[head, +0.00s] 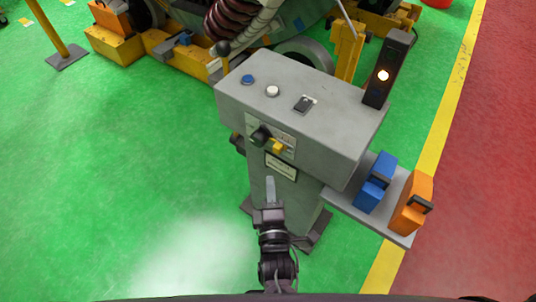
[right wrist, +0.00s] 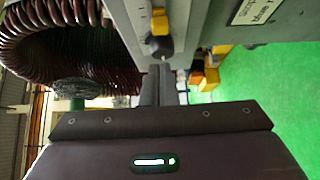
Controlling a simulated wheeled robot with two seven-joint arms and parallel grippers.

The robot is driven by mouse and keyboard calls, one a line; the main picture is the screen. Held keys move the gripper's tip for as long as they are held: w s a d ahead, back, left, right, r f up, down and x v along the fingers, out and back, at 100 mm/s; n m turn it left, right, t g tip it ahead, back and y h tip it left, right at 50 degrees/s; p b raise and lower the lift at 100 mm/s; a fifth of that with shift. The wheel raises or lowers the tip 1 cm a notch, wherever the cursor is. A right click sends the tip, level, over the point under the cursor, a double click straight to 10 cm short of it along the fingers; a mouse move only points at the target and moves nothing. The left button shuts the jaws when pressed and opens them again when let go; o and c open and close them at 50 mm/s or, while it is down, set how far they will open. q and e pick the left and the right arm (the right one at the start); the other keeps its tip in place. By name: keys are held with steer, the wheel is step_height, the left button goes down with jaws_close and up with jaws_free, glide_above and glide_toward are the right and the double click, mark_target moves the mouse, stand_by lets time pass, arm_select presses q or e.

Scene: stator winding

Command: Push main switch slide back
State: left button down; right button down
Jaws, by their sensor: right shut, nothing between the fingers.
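A grey control console (head: 305,95) stands on a pedestal in the middle of the head view. On its top are a blue button (head: 247,79), a white button (head: 272,91) and a small dark slide or rocker switch (head: 304,104). Its front has a black knob (head: 260,137) beside a yellow lever (head: 279,146); I cannot tell which control is the main switch slide. My right gripper (head: 270,181) is shut and empty, below the front controls. In the right wrist view its fingers (right wrist: 164,70) point toward a black knob (right wrist: 159,47) and yellow part (right wrist: 160,20); contact is unclear.
A side shelf (head: 395,228) at the console's right holds a blue block (head: 376,182) and an orange block (head: 411,203). A dark post with a lit lamp (head: 384,75) rises at the back right. Yellow machinery (head: 120,48) stands behind.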

mark_target(274, 150)
steer(key=shift+w, duration=0.1)
steer(key=w, duration=1)
steer(key=shift+a, duration=0.2)
steer(key=d+p, duration=0.1)
steer(key=s+p, duration=0.1)
steer(key=shift+s+d+p, duration=0.2)
steer(key=shift+d+p, duration=0.1)
steer(key=shift+d, duration=0.05)
